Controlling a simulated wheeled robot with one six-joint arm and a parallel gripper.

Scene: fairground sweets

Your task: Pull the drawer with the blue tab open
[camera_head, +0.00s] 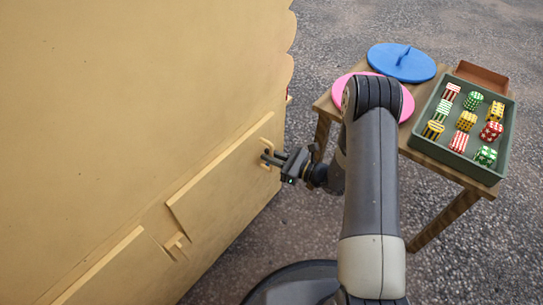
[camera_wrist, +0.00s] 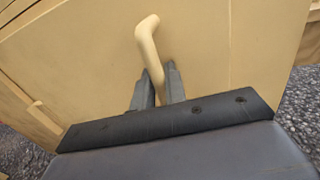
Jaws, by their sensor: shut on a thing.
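A large yellow cabinet (camera_head: 140,100) fills the left of the head view. A yellow drawer front (camera_head: 220,185) is on its side, with a bent yellow handle that shows clearly in the wrist view (camera_wrist: 148,42). My gripper (camera_head: 268,158) is at this front's right part. In the wrist view its two dark fingers (camera_wrist: 159,82) are shut on the handle, one on each side of its lower part. No blue tab shows in either view, so I cannot tell from colour which drawer this is.
A second yellow front (camera_head: 120,272) with a small handle (camera_head: 177,242) lies lower left. A wooden table (camera_head: 433,168) at right holds a blue lid (camera_head: 390,62), a pink disc (camera_head: 342,92) and a green tray (camera_head: 490,178) of patterned sweets. Grey ground (camera_head: 290,235) between is clear.

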